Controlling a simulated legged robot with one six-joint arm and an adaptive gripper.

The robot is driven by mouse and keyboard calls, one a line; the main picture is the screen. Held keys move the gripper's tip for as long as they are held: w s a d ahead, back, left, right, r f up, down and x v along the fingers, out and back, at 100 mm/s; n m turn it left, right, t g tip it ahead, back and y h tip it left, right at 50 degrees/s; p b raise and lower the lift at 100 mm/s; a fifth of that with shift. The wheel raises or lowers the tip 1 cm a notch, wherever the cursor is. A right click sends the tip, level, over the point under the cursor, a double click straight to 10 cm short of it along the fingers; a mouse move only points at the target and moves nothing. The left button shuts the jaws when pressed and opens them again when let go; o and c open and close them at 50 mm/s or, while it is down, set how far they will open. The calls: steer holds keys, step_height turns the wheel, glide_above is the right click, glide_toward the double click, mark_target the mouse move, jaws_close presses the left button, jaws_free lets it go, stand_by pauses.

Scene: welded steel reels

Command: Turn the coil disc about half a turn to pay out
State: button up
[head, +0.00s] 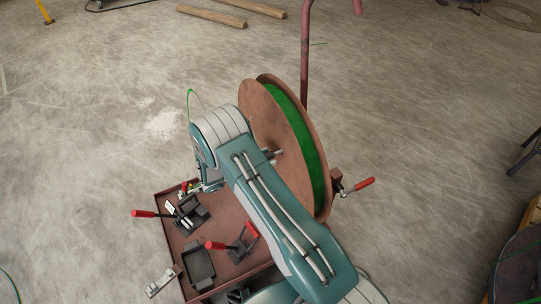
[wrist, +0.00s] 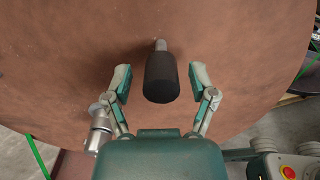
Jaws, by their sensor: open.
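The coil disc (head: 277,150) is a large rust-brown reel standing upright, with green line wound between its two flanges. Its flat brown face (wrist: 230,50) fills most of the wrist view. A black cylindrical handle (wrist: 161,78) on a short metal pin sticks out from that face. My gripper (wrist: 160,82) is open, with one fingertip on each side of the handle and a visible gap on both sides. In the head view my arm covers part of the disc, and the handle and fingertips are hidden or too small to tell.
A brown bench (head: 228,283) with red-handled clamps (head: 190,212) and a dark tray (head: 198,265) stands beside the disc. A red-handled crank (head: 357,187) juts out at its right. A pink post (head: 306,55) rises behind. Wooden beams (head: 212,15) lie far back on open floor.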

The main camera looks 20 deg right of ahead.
mark_target(287, 165)
steer(key=shift+w+d, duration=0.1)
steer(key=shift+d, duration=0.45)
steer(key=shift+c, duration=0.3)
jaws_close()
steer(key=shift+m, duration=0.6)
steer(key=shift+s+d+f, duration=0.15)
steer(key=shift+s+f, duration=0.7)
steer(key=shift+s, duration=0.1)
steer(key=shift+s+d+f, duration=0.1)
steer(key=shift+s+f, duration=0.7)
steer(key=shift+s, duration=0.15)
steer(key=shift+w+r, duration=0.1)
steer(key=shift+o, duration=0.3)
jaws_free()
steer(key=shift+a, duration=0.1)
